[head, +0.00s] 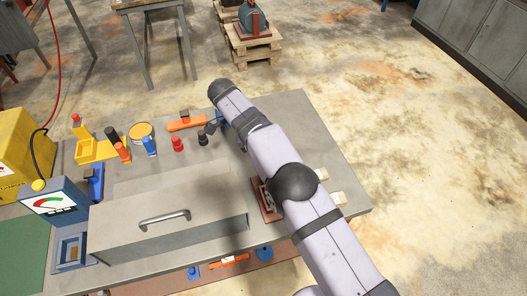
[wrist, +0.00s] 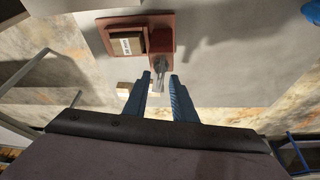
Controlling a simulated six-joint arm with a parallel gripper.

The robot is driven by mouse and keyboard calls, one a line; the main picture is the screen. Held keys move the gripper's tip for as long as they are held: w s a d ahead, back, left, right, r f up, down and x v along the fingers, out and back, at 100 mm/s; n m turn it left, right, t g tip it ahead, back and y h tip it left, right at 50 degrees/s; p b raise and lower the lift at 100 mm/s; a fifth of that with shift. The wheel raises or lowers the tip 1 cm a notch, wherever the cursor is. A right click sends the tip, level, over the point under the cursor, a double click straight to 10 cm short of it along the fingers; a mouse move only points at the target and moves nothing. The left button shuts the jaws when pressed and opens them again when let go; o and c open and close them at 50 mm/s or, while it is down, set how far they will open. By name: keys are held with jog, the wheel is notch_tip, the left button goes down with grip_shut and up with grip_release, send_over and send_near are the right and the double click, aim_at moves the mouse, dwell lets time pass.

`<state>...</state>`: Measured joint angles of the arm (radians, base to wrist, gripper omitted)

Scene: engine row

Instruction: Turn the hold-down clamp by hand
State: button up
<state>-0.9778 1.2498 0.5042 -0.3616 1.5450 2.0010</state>
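In the wrist view a red-brown fixture plate (wrist: 122,22) bears a brown box (wrist: 127,44) with a white label. A grey metal piece, seemingly the hold-down clamp (wrist: 159,68), sits at the plate's edge beside the box. My gripper (wrist: 160,77) is open, its two blue fingers apart. The clamp's end appears in line with the gap between the fingertips; whether it lies between them in depth I cannot tell. In the head view the red-brown plate (head: 258,207) shows beside my arm, which hides much of it. The clamp is not clear there.
On the grey bench (head: 330,160) stand a large grey cover with a handle (head: 165,217), a gauge box (head: 50,205), a yellow bin (head: 92,150) and several small coloured parts. Pale blocks (head: 333,199) lie right of my arm. The bench's far right is clear.

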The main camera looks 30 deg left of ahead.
notch_tip(320, 180, up, 10)
jog(key=p, duration=0.4)
jog(key=shift+f, duration=0.25)
